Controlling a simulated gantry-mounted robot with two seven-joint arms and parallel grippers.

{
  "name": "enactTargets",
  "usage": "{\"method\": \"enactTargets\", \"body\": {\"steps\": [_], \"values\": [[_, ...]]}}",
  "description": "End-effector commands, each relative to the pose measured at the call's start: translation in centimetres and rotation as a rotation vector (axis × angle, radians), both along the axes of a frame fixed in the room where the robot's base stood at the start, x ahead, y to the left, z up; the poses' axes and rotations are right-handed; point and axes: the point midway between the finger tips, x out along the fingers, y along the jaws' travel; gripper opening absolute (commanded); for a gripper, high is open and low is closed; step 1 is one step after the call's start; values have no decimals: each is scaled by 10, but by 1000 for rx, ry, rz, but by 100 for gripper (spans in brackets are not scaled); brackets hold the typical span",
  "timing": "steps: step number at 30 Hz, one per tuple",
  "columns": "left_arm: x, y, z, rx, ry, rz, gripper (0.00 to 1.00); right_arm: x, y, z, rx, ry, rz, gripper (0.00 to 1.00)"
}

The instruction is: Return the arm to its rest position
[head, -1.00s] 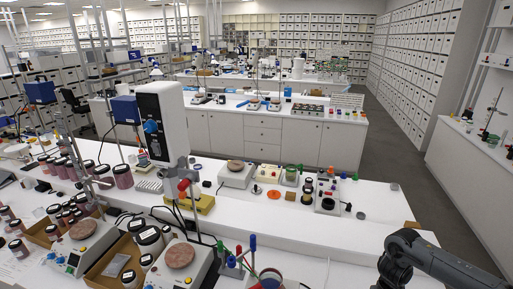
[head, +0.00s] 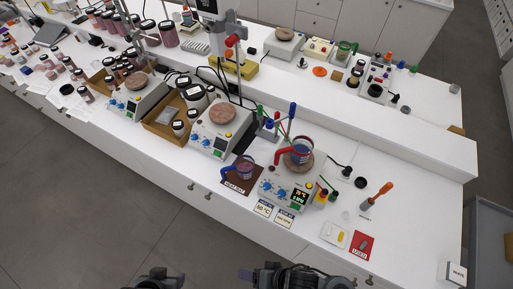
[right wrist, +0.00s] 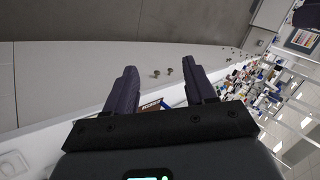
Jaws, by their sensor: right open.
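My right gripper (head: 248,274) is at the bottom edge of the head view, in front of the white bench and apart from it. Only part of it shows there. In the right wrist view its two dark fingers (right wrist: 160,66) stand well apart with nothing between them. The gripper is open and empty. Dark parts of my left arm (head: 157,279) show at the bottom left of centre in the head view, cut off by the edge. Its fingers cannot be made out.
The white bench (head: 330,205) runs diagonally across the head view. Near its front edge stand a hotplate (head: 275,190) with a beaker (head: 300,151), a mug (head: 244,168) and a red card (head: 362,245). Grey floor (head: 90,215) lies open before the bench.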

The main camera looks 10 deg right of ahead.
Motion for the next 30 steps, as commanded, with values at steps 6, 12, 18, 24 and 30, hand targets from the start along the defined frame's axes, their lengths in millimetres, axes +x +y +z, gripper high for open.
{"method": "enactTargets", "body": {"steps": [6, 12, 18, 24, 30], "values": [[0, -1, 0, -6, 0, 4, 57, 39, -112, 54, -325, -125, -231, 55], [0, -2, 0, -7, 0, 4, 57, 40, -194, 95, -595, -130, -164, 55], [0, -1, 0, -5, 0, 4, 57, 17, -209, 94, -712, -76, 60, 55], [0, 0, 0, 0, 0, 0, 57, 11, -210, 92, -753, -90, 192, 55], [0, 1, 0, 5, -1, -4, 57, 11, -210, 92, -757, -97, 206, 55]]}}
